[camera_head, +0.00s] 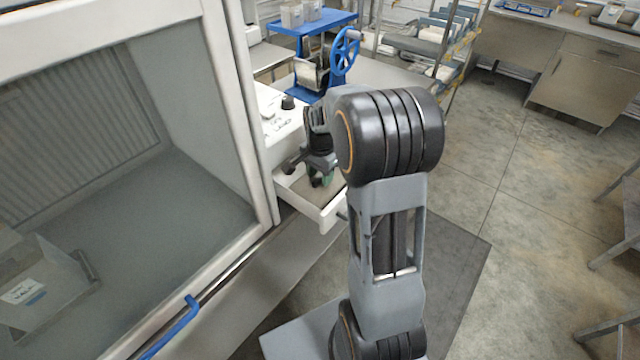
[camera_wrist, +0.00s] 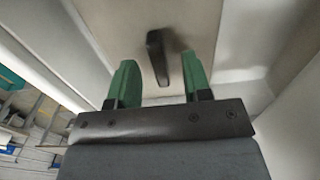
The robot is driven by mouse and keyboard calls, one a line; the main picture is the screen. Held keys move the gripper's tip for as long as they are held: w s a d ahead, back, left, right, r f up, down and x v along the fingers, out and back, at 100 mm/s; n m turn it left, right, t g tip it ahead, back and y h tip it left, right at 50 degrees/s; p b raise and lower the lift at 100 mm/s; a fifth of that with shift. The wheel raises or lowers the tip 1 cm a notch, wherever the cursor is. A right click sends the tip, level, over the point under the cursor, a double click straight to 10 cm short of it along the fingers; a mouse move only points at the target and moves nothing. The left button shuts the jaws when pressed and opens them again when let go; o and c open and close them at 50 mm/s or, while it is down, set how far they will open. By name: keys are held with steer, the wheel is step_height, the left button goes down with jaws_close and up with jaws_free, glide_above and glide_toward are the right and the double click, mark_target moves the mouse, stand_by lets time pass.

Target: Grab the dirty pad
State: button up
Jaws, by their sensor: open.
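The dirty pad (camera_wrist: 157,55) appears in the wrist view as a small dark, narrow piece on the pale floor of the open white drawer (camera_head: 329,216). My gripper (camera_wrist: 158,74) is open, its two green fingers apart with the pad showing in the gap between them. I cannot tell how far beyond the fingertips the pad lies; nothing is gripped. In the head view my gripper (camera_head: 321,178) points down into the drawer, and I cannot make out the pad there.
A large glass-fronted cabinet (camera_head: 215,110) stands left of the drawer, with a blue handle (camera_head: 175,328) low on its front. A blue hand wheel (camera_head: 344,55) and a blue-topped cart (camera_head: 318,22) stand behind. Open concrete floor (camera_head: 500,240) lies to the right.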

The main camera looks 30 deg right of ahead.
steer(key=shift+f, duration=0.55)
steer(key=shift+c, duration=0.3)
jaws_close()
